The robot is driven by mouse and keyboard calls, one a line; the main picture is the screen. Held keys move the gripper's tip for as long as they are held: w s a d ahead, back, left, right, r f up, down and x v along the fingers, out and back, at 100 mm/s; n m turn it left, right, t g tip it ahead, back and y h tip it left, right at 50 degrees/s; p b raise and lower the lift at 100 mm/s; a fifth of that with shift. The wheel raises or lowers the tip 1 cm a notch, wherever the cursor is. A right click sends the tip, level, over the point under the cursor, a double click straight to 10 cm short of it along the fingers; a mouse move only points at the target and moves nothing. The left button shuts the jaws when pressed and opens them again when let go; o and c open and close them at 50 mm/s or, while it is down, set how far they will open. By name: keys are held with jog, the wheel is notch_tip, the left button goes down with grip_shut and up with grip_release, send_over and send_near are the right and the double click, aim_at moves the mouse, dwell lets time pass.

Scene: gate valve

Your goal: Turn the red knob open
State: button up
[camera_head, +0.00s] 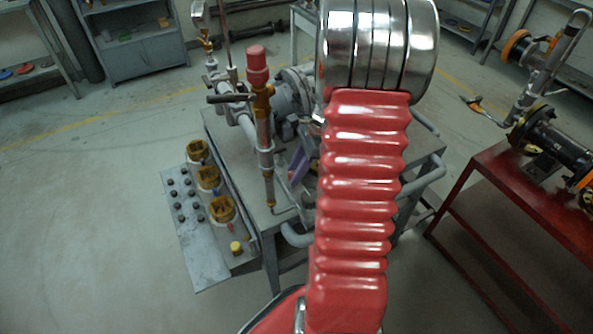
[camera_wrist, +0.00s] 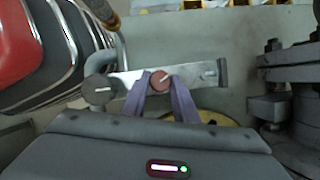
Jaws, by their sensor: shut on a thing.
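The red knob (camera_wrist: 160,80) is a small round disc with a white line across its face, on a grey metal bar (camera_wrist: 205,73) in the wrist view. A darker round knob (camera_wrist: 99,89), also with a white line, sits on the left end of the same bar. The two purple fingers of my gripper (camera_wrist: 160,87) reach up to the red knob and are shut on it, one on each side. In the head view my red-sleeved arm covers much of the bench, and only a bit of purple finger (camera_head: 298,165) shows. The red knob is hidden there.
A grey bench (camera_head: 230,125) carries pipes and a red-capped brass valve (camera_head: 257,65), left of my arm. A side panel (camera_head: 200,255) holds several black buttons and yellow-brown fittings. A red table (camera_head: 500,185) with pipework stands right. Dark flanges (camera_wrist: 295,80) lie right of my gripper.

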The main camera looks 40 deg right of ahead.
jog(key=n, duration=0.2)
jog(key=n+g, duration=0.1)
jog(key=n, duration=0.1)
jog(key=n+g, duration=0.1)
jog(key=n, duration=0.1)
jog(key=shift+w+n+y, duration=0.3)
jog(key=shift+y, duration=0.1)
jog(key=n+g, duration=0.1)
jog(key=n, duration=0.1)
jog(key=n+g, duration=0.1)
jog(key=n, duration=0.2)
jog(key=shift+w+n+g+h, duration=0.15)
jog(key=shift+n+g+h, duration=0.15)
jog(key=o, duration=1.1)
jog(key=shift+c, duration=0.2)
jog(key=v, duration=1.3)
jog(key=shift+r, duration=0.35)
